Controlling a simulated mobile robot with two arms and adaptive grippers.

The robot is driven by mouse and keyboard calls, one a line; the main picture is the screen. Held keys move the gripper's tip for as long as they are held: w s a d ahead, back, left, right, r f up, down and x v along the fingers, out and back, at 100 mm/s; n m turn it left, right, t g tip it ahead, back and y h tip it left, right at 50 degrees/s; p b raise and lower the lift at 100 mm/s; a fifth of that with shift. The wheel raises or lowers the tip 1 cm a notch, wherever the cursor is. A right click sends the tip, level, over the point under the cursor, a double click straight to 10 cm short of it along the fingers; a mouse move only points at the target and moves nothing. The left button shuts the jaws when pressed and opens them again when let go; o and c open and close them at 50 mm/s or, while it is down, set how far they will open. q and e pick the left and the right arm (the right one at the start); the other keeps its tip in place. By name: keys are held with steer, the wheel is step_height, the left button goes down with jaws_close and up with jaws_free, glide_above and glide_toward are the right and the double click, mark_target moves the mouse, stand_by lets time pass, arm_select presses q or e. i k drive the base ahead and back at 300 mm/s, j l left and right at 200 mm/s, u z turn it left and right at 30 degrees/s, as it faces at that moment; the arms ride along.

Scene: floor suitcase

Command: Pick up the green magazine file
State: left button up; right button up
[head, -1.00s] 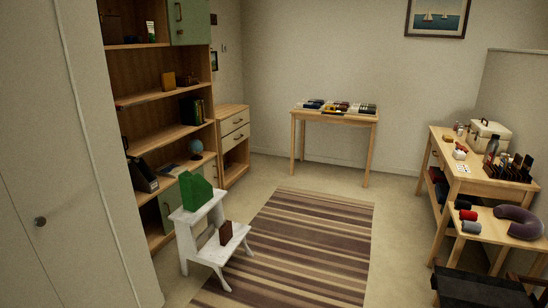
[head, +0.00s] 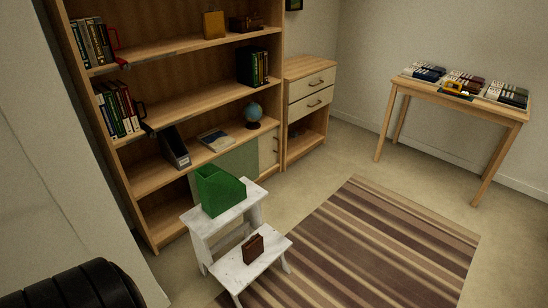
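The green magazine file (head: 219,190) stands on the top step of a white step stool (head: 246,207), in the lower middle of the head view. Nothing touches it from the sides. Neither of my grippers is in view, so I see nothing holding the file.
A small brown item (head: 253,248) stands on the stool's lower step. A wooden bookcase (head: 185,83) with books, a dark magazine file (head: 174,148) and a globe (head: 253,114) is behind the stool. A striped rug (head: 385,240) lies to the right. A table (head: 455,100) stands farther back.

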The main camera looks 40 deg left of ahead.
mark_target(219, 191)
steer(key=i+u, duration=0.25)
steer(key=i, duration=0.2)
steer(key=i+l+u, duration=0.25)
steer(key=i, duration=0.15)
steer(key=i+l+u, duration=0.1)
steer(key=i+u, duration=0.15)
steer(key=i, duration=0.15)
steer(key=i+l+u, duration=0.3)
steer(key=i+j, duration=0.05)
steer(key=i, duration=0.05)
